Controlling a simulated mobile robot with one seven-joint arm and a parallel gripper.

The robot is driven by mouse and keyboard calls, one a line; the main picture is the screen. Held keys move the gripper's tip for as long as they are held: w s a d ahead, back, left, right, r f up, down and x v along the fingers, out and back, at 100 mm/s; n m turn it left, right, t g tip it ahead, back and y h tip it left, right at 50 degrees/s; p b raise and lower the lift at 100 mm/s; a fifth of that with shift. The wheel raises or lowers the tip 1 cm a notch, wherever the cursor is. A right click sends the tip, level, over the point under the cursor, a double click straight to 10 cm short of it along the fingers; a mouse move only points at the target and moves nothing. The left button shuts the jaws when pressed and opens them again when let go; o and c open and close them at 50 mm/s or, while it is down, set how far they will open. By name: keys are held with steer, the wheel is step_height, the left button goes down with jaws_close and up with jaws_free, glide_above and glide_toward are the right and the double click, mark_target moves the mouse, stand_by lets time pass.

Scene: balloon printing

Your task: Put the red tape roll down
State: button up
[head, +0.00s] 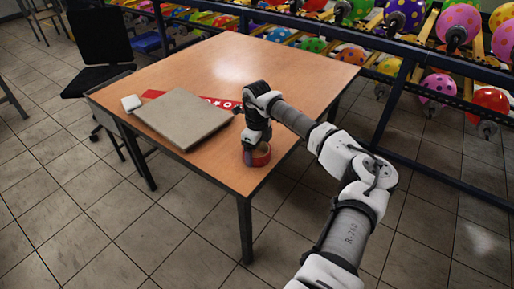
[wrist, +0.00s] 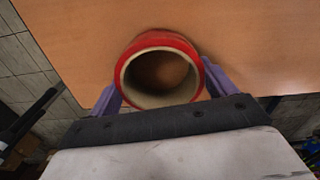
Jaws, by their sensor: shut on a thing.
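The red tape roll (head: 257,155) is at the near right corner of the wooden table (head: 215,60), at or just above its top; I cannot tell if it touches. In the wrist view the roll (wrist: 160,42) shows its red outside and pale core, with its open ring facing the camera. My gripper (head: 256,146) is over the roll in the head view. In the wrist view its purple fingers (wrist: 160,75) are on both sides of the roll, shut on it. The lower edge of the roll is hidden by the gripper body.
A closed grey laptop (head: 183,117) lies left of the roll, with a red printed strip (head: 222,102) behind it and a small white object (head: 131,103) beside it. A rack of balloons (head: 405,70) stands behind the table. The table's middle and back are clear.

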steer(key=shift+f, duration=0.1)
steer(key=o, duration=0.9)
step_height(320, 180, up, 12)
steer(key=b, duration=0.2)
steer(key=shift+r, duration=0.2)
